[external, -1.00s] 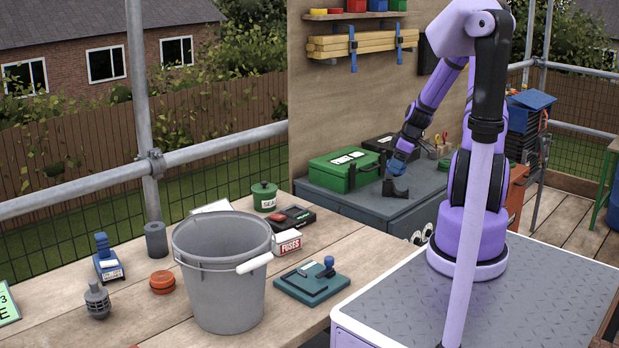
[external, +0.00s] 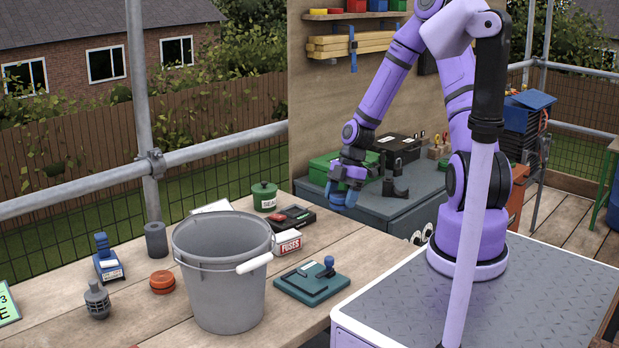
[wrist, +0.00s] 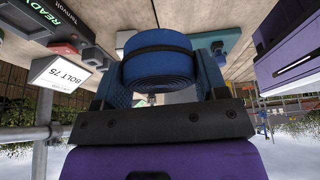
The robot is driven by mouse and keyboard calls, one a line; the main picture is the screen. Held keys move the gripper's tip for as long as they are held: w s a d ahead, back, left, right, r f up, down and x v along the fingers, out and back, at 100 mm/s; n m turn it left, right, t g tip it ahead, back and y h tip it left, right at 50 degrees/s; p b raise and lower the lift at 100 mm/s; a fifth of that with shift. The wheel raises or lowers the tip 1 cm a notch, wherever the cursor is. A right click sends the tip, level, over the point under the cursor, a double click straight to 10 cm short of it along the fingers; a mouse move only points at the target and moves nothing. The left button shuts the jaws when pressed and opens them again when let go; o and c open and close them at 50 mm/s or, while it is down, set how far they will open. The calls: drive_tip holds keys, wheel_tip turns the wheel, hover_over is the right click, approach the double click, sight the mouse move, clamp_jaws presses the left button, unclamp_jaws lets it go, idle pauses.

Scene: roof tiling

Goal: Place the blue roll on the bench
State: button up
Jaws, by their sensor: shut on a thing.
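My gripper (external: 347,184) is shut on the blue roll (external: 338,199). It holds the roll in the air near the front left corner of the grey cabinet, to the right of the wooden bench (external: 345,245). In the wrist view the blue roll (wrist: 158,68) sits between the two fingers, with a dark band around it. The bench planks also show in the wrist view (wrist: 125,12), beyond the roll.
On the bench stand a grey bucket (external: 222,285), a white fuses box (external: 287,242), a teal plate with a blue knob (external: 312,282), a black case (external: 292,217) and a green tin (external: 264,196). The grey cabinet (external: 405,205) carries a green box (external: 325,168).

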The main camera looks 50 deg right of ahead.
sight(336, 244)
drive_tip(key=shift+f, duration=1.75)
drive_tip(key=shift+f, duration=4)
drive_tip(key=shift+f, duration=0.1)
drive_tip(key=o, duration=1)
drive_tip(key=shift+c, duration=0.2)
